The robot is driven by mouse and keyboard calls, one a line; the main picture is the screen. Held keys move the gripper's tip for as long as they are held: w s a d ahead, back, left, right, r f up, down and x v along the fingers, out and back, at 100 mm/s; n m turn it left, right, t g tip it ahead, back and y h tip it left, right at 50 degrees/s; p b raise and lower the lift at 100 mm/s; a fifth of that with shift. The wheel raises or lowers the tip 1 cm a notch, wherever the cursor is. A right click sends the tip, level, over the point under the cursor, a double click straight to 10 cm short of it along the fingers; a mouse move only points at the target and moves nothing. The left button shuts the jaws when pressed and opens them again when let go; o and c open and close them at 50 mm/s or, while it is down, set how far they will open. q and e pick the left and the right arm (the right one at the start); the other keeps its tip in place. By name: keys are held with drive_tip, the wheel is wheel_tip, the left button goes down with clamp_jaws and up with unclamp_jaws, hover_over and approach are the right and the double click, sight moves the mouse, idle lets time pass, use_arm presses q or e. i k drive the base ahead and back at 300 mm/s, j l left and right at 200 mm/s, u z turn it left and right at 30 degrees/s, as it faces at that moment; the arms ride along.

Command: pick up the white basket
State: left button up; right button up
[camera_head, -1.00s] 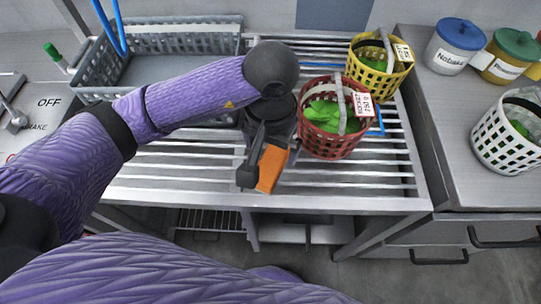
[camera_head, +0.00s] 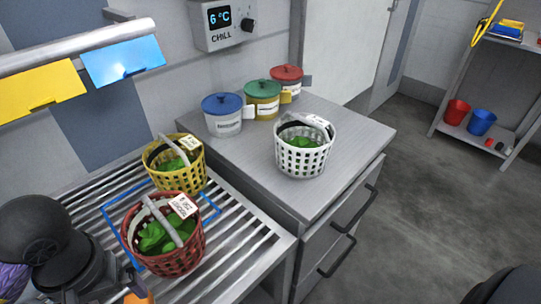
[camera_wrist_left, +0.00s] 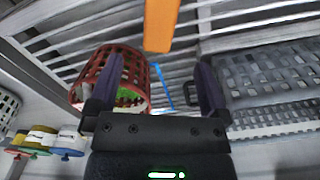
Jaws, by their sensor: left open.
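The white basket (camera_head: 303,149), a round lattice tub with a handle, a tag and green leaves, stands upright on the grey counter in the head view. A white lattice basket also shows, cut off, at the left edge of the left wrist view (camera_wrist_left: 7,108). My left gripper (camera_wrist_left: 161,70) is open, its two dark fingers apart with nothing held between them. It is over the slatted rack near the red basket (camera_head: 164,246), away from the white one. My left arm shows only partly at the head view's lower left. My right gripper is not in view.
The yellow basket (camera_head: 178,171) stands behind the red one on the rack (camera_head: 243,257). Blue (camera_head: 222,115), green (camera_head: 263,100) and red-lidded (camera_head: 287,83) jars stand behind the white basket. An orange piece (camera_wrist_left: 161,24) shows beyond my left fingers. The counter's front is clear.

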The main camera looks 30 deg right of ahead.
sight(300, 158)
drive_tip(key=u, duration=1.35)
drive_tip(key=z, duration=2.55)
